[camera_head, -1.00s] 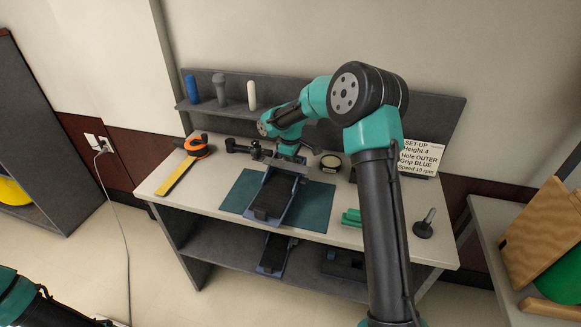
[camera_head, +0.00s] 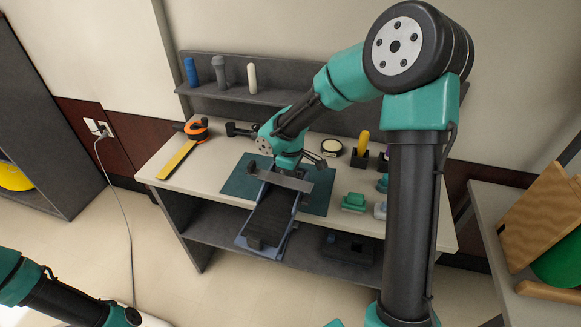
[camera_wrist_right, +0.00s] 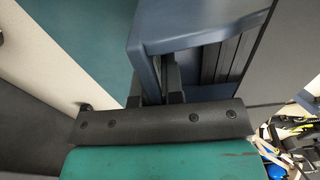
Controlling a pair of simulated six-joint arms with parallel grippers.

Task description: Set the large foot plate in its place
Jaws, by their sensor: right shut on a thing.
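The large foot plate (camera_head: 270,215) is blue-grey with a black ribbed pad. My right gripper (camera_head: 284,177) is shut on its far end in the head view. The plate slants toward the front, and its near end hangs out past the table's front edge. In the right wrist view, the blue plate (camera_wrist_right: 190,28) lies at the fingers (camera_wrist_right: 158,85), and its ribbed underside or pad partly shows. The fingertips' exact contact is partly hidden. Only links of my left arm show at bottom left; its gripper is out of view.
A teal mat (camera_head: 240,183) lies under the plate on the table. An orange tape measure (camera_head: 196,128), a round dial (camera_head: 331,147), a yellow grip (camera_head: 363,142) and green blocks (camera_head: 354,202) stand around it. A dark holder (camera_head: 347,246) sits on the lower shelf.

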